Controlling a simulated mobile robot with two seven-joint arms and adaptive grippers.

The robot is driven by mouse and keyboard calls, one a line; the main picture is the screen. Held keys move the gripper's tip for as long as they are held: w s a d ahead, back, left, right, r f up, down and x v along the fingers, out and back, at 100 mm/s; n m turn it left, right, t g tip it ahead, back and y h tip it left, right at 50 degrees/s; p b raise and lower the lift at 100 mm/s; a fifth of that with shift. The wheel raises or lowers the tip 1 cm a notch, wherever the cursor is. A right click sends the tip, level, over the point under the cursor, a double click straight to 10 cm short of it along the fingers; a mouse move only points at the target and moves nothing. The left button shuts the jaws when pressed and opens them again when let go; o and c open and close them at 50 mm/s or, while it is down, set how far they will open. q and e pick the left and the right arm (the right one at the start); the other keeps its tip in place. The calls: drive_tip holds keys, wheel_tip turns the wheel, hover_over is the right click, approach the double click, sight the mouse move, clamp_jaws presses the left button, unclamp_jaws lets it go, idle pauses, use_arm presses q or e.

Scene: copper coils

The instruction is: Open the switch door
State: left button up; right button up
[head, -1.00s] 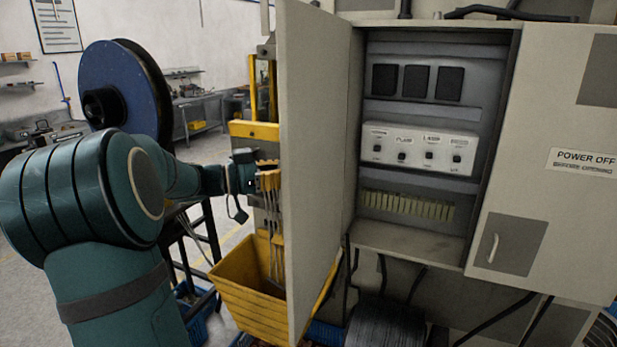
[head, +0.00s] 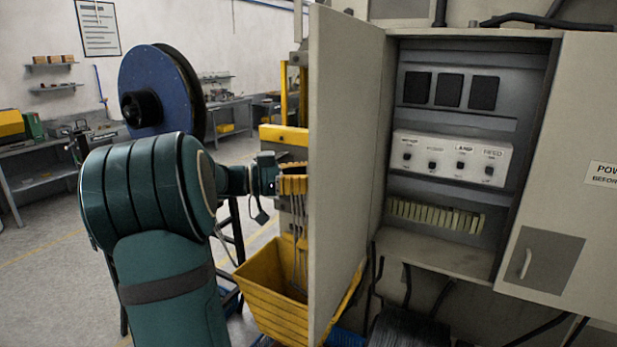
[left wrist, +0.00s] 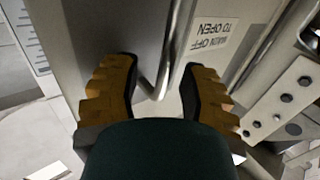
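The switch door (head: 345,170) of the grey cabinet stands wide open, swung out toward the left. Its inner face and front edge show in the head view. My left gripper (head: 293,185) is at the outer side of this door, and its fingertips are partly hidden behind the door edge. In the left wrist view, my left gripper (left wrist: 160,100) has its two yellow-brown fingers spread apart. A curved metal handle (left wrist: 160,82) on the door's outer face shows between them. The fingers do not visibly close on the handle. My right gripper is in neither view.
The open cabinet holds black panels, a white switch box (head: 450,158) and a row of terminals. A second door (head: 580,180) on the right is shut. A yellow bin (head: 270,300) stands below my left gripper. A blue reel (head: 155,90) is behind my arm.

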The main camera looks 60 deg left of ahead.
use_arm(q)
drive_tip(key=shift+w, duration=0.2)
drive_tip(key=v, duration=1.2)
drive_tip(key=shift+s, duration=0.2)
